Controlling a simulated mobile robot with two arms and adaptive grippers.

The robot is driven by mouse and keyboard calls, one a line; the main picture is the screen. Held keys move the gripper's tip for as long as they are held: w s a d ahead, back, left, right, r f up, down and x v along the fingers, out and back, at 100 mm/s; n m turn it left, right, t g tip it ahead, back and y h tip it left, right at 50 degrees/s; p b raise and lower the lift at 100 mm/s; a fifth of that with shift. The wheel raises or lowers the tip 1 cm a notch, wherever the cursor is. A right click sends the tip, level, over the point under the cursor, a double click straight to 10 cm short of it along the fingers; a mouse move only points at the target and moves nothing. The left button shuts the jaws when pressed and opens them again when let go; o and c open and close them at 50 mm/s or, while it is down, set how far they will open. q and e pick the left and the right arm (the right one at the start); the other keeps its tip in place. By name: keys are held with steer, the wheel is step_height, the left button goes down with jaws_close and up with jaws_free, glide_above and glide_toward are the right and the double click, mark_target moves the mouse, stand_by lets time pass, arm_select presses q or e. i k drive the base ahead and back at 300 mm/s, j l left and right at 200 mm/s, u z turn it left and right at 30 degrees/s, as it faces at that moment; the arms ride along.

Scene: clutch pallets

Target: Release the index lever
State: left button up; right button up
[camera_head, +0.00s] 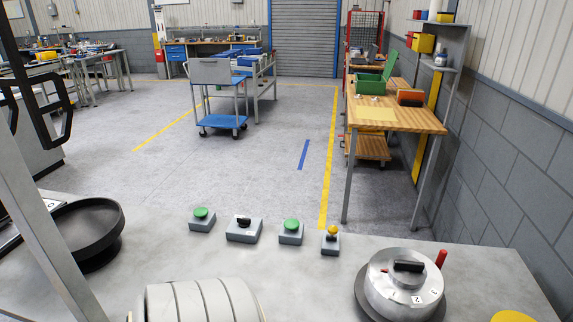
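A round metal indexing unit (377,286) stands on the grey bench at the lower right. Its rim carries the numbers 1, 2 and 3, and a black bar handle (409,266) lies across its top. A red lever (441,259) stands up at its right rear side, slightly tilted. Nothing touches the lever; its lower end is hidden. No label shows which part is the index lever. I can make out neither of my grippers. A dark looped frame at the upper left edge is cut off, and I cannot tell what it is.
Along the bench's far edge stand two green buttons (201,213) (291,225), a black knob switch (243,222) and a small yellow-topped switch (333,231). A black round dish (107,249) is at left, a pale ribbed cylinder (200,301) at front. The bench between is clear.

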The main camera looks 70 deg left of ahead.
mark_target(332, 230)
steer(key=u, duration=1.75)
steer(key=k+l, duration=0.1)
steer(key=l, duration=0.15)
steer(key=k+l, duration=0.1)
steer(key=l, duration=0.15)
